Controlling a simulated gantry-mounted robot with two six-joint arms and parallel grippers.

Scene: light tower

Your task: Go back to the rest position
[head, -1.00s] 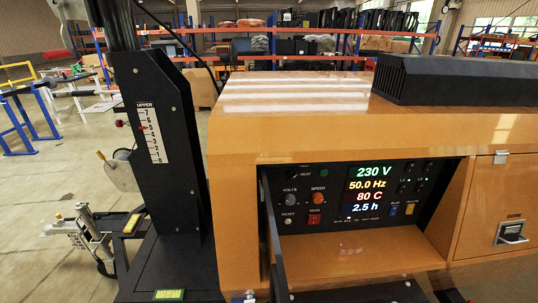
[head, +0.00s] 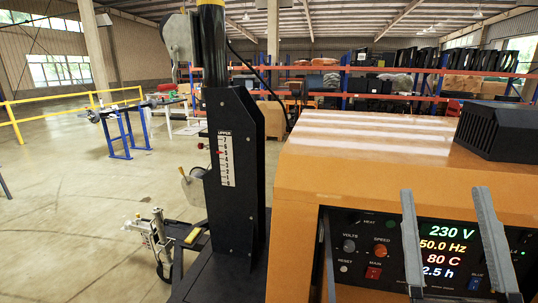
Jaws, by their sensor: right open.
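My right gripper (head: 445,191) rises from the bottom right of the head view. Its two grey fingers are well apart with nothing between them, in front of the control panel (head: 350,270). The fingers cover parts of the panel. The lit display (head: 450,252) reads 230 V, 50.0 Hz, 80 C and 2.5 h, partly hidden at its left by a finger. I cannot tell whether the fingers touch the panel. My left gripper is not in view.
The orange generator housing (head: 330,170) fills the right side, with a black ribbed unit (head: 497,131) on top. The black mast (head: 236,208) with its UPPER scale (head: 225,160) stands left of it. Open floor (head: 70,220) lies further left, with a blue trestle (head: 128,135) and yellow railing (head: 95,100).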

